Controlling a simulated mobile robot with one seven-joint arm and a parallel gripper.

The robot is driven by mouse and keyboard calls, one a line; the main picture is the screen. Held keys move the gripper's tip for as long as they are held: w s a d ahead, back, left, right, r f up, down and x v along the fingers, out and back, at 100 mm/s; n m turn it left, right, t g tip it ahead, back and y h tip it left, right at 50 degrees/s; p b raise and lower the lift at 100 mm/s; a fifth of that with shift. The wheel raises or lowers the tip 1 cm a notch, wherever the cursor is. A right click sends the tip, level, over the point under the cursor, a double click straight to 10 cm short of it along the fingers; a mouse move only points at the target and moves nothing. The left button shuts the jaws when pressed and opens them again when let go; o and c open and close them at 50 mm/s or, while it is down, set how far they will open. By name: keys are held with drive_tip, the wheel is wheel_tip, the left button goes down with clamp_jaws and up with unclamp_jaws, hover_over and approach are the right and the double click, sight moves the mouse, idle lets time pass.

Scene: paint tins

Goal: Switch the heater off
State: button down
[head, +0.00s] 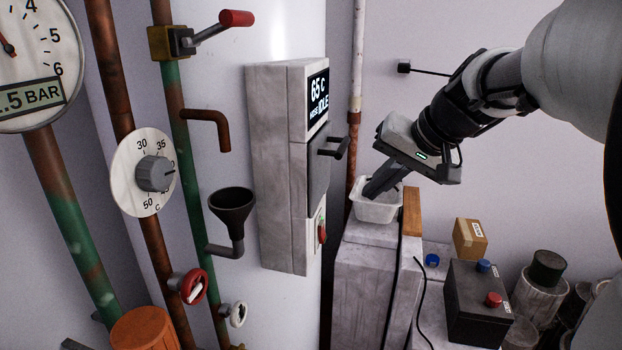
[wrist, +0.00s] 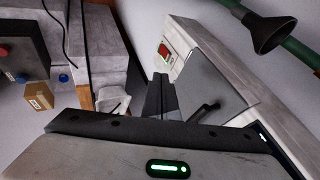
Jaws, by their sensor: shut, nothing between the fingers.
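The heater looks to be the grey wall box (head: 283,170) with a dark display (head: 318,100) reading 65 C and IDLE. A red switch (head: 322,233) sits on a pale plate low on its front; it also shows in the wrist view (wrist: 163,51), with a small green spot beside it. The box in the wrist view (wrist: 215,45) has a dark handle on its front panel. My gripper (head: 370,194) is shut and empty, right of the box and apart from it, above a white tub. In the wrist view its fingertips (wrist: 161,76) appear just below the switch.
The white tub (head: 378,212) stands on a grey cabinet (head: 362,275) close under my fingers. A dark handle (head: 341,148) juts from the box's front. A dial (head: 155,174), a black funnel (head: 232,206) and pipes are on the left. A black box (head: 478,300) with buttons stands lower right.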

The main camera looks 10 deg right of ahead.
idle(0.4)
drive_tip(key=g+y, duration=0.2)
drive_tip(key=y, duration=0.3)
approach(324, 238)
drive_tip(key=s+d+r, duration=0.2)
drive_tip(key=s+d, duration=0.1)
drive_tip(key=s, duration=0.1)
drive_tip(key=w+d+f+m+t+y, duration=0.1)
drive_tip(key=d+f+t+y, duration=0.1)
drive_tip(key=d+f+y, duration=0.4)
drive_tip(key=shift+d, duration=0.2)
drive_tip(key=shift+w+a, duration=0.1)
drive_tip(key=x, duration=1.4)
